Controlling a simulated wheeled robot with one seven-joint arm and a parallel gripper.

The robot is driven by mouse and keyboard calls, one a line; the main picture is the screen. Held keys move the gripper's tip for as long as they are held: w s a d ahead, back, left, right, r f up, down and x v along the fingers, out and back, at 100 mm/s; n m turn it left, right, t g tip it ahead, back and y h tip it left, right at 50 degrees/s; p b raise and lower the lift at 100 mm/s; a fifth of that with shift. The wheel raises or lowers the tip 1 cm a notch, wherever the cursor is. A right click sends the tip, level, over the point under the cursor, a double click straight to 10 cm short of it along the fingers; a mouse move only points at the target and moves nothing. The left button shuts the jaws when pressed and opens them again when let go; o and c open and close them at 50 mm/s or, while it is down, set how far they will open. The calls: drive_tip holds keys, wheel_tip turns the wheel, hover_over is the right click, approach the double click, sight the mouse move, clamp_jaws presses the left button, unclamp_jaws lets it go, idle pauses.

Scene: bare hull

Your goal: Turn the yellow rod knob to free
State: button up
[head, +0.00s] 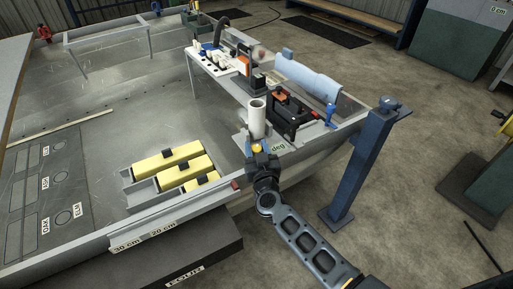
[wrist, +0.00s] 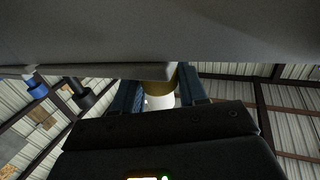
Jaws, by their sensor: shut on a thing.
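The yellow knob (head: 256,148) shows as a small spot at the front rim of the hull, below a white upright cylinder (head: 257,118). My gripper (head: 251,145) reaches up to it from the lower right, and its dark body covers much of this spot.
A black and orange tool case (head: 292,117) stands right of the white cylinder. A tray with yellow blocks (head: 147,190) lies to the left. A blue post (head: 357,165) stands right of the hull. A "deg" label (head: 278,148) lies close to my gripper.

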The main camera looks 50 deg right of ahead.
drive_tip(key=shift+f+n+t+y+b, duration=0.15)
drive_tip(key=shift+n+t+y+b, duration=0.35)
drive_tip(key=shift+b, duration=0.6)
drive_tip(key=n+y+b, duration=0.1)
drive_tip(key=b, duration=0.1)
drive_tip(key=shift+t+y+b, duration=0.3)
drive_tip(key=shift+t+y, duration=0.1)
drive_tip(key=shift+a+n+t+y+b, duration=0.1)
drive_tip(key=shift+n+t+y+b, duration=0.35)
drive_tip(key=shift+b, duration=0.9)
drive_tip(key=n+y+b, duration=0.1)
drive_tip(key=b, duration=0.3)
drive_tip(key=shift+f+y+b, duration=0.2)
drive_tip(key=shift+y+b, duration=0.15)
drive_tip(key=shift+b, duration=0.05)
drive_tip(key=n+t+y+b, duration=0.1)
drive_tip(key=n+y+b, duration=0.1)
drive_tip(key=b, duration=0.5)
drive_tip(key=shift+y, duration=0.4)
drive_tip(key=n+y+b, duration=0.1)
drive_tip(key=y+b, duration=0.1)
drive_tip(key=b, duration=0.2)
drive_tip(key=shift+r+n, duration=0.15)
drive_tip(key=shift+n, duration=0.1)
drive_tip(key=shift+n+y+b, duration=0.3)
drive_tip(key=shift+y+b, duration=0.25)
drive_tip(key=shift+y, duration=0.15)
drive_tip(key=shift+r+n+y+b, duration=0.25)
drive_tip(key=shift+n+y+b, duration=0.3)
drive_tip(key=shift+y, duration=0.25)
